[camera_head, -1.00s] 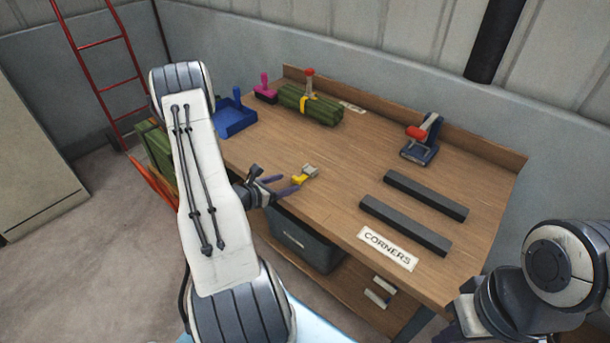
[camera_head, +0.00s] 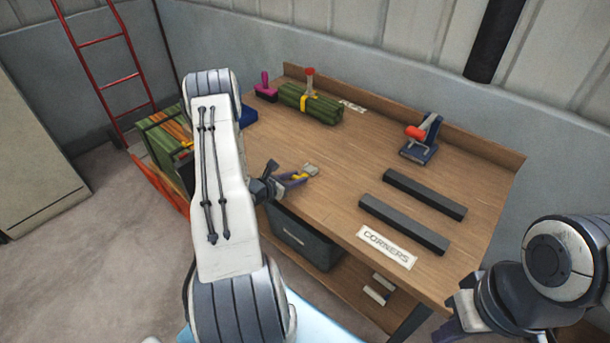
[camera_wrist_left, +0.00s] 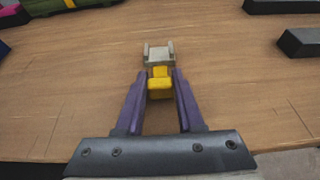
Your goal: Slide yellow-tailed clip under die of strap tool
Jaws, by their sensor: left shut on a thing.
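The clip (camera_head: 311,169) has a pale metal channel and a yellow tail, and lies low over the wooden bench near its front left edge. My left gripper (camera_head: 301,178) is shut on the yellow tail; in the left wrist view the clip (camera_wrist_left: 158,55) points away beyond the purple fingers (camera_wrist_left: 160,88). Whether the clip touches the bench is unclear. A blue tool with an orange-red handle (camera_head: 420,145), which looks like the strap tool, stands at the back right of the bench. Its die is too small to make out. My right gripper (camera_head: 450,318) is partly visible at lower right.
Two dark bars (camera_head: 425,194) and a CORNERS label (camera_head: 387,247) lie on the right of the bench (camera_head: 340,200). A green bundle with yellow band (camera_head: 310,104) and a pink-handled block (camera_head: 265,90) stand at the back left. The bench middle is clear.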

